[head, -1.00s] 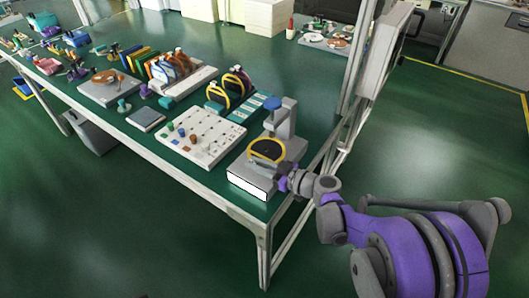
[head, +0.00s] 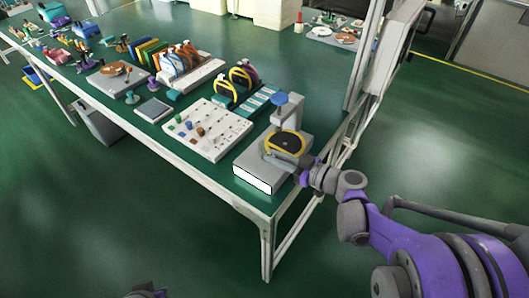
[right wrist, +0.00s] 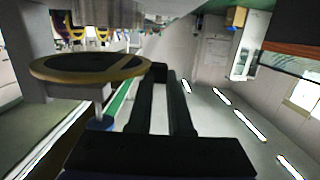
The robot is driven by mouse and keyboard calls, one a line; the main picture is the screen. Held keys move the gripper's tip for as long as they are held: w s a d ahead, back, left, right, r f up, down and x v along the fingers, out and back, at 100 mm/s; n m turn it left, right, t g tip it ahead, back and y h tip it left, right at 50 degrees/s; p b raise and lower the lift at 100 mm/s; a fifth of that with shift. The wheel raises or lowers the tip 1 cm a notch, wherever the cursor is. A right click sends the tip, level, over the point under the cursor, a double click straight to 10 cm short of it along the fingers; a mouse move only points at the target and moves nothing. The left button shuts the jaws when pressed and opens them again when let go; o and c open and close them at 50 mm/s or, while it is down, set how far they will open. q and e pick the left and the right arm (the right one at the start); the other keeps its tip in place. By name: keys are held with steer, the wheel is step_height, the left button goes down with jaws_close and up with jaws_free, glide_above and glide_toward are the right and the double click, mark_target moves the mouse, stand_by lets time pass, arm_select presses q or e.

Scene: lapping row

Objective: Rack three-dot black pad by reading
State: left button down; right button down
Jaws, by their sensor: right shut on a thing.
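The black pad (head: 284,142) is a round dark disc with a yellow rim at the grey measuring stand (head: 259,161), under its blue-topped post. My right gripper (head: 292,157) is shut on the pad's near edge. The stand's white display (head: 253,180) shows no legible reading. No dots can be made out on the pad. Two similar yellow-rimmed pads (head: 240,77) stand upright in a teal rack (head: 264,96). My left gripper is not clearly visible.
A white board with small pegs (head: 221,137) lies left of the stand. Farther left are a grey block (head: 154,110), a white rack with orange and blue pieces (head: 192,75), and a grey tray (head: 111,84). A metal post (head: 364,62) rises by the table's right edge.

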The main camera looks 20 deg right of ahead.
steer(key=f+v, duration=0.2)
steer(key=v, duration=1.1)
steer(key=s+a+p, duration=0.2)
steer(key=s+a, duration=0.6)
steer(key=a, duration=0.2)
steer(key=shift+s, duration=0.25)
steer(key=shift+r, duration=0.1)
step_height(320, 180, up, 10)
steer(key=p, duration=0.9)
stand_by(0.4)
